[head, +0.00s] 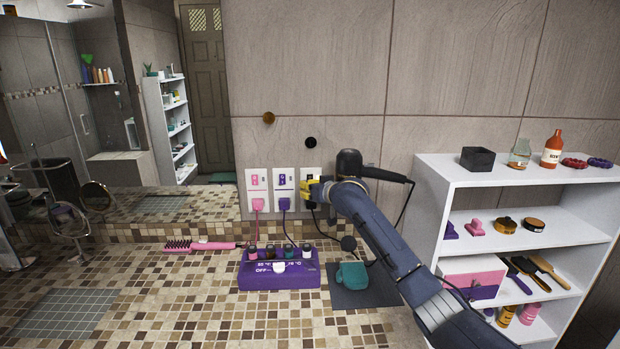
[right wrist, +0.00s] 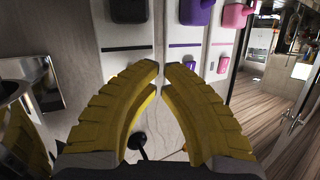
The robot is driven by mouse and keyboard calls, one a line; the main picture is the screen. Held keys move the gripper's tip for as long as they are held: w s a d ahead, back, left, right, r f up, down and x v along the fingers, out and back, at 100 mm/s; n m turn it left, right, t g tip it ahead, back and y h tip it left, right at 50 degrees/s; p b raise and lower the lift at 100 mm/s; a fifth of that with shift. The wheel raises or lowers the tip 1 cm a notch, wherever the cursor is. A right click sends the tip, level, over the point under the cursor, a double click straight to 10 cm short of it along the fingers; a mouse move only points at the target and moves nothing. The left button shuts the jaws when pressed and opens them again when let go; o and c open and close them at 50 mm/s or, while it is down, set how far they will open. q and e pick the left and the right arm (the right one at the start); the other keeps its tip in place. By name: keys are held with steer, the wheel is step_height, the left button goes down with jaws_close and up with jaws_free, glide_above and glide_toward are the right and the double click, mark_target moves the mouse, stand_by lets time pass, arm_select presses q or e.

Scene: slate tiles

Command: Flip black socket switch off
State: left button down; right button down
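The black socket (head: 311,173) is the rightmost of three white wall sockets. My right gripper (head: 308,191) is in front of its lower part and hides much of it. In the right wrist view, which shows the sockets upside down, the black plug (right wrist: 128,10) sits in its white plate (right wrist: 122,35). The yellow fingers of my right gripper (right wrist: 161,66) come together at the tips with only a thin gap and nothing between them. The fingers cover the black socket's switch area, so I cannot see its switch position. My left gripper is not in view.
The purple socket (head: 284,177) and pink socket (head: 257,178) are close on the left, with plugs in. A black hair dryer (head: 349,163) hangs right of the gripper. A purple box (head: 279,275) and a teal object (head: 352,274) lie below. A white shelf (head: 440,215) stands right.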

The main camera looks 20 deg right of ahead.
steer(key=shift+w+d, duration=0.1)
steer(key=shift+w, duration=0.2)
steer(key=shift+w+d+r, duration=0.15)
steer(key=shift+w+d, duration=0.05)
steer(key=shift+w, duration=0.6)
stand_by(2.3)
steer(key=shift+s, duration=0.1)
steer(key=shift+s+a+f, duration=0.15)
steer(key=shift+s+f, duration=0.05)
steer(key=shift+s, duration=0.5)
steer(key=shift+s+a+f, duration=0.1)
steer(key=shift+s+a, duration=0.1)
steer(key=shift+s, duration=0.6)
steer(key=shift+s+a+f, duration=0.15)
steer(key=shift+s, duration=0.65)
steer(key=shift+s+a+f, duration=0.1)
steer(key=shift+s+a, duration=0.1)
steer(key=shift+s, duration=0.6)
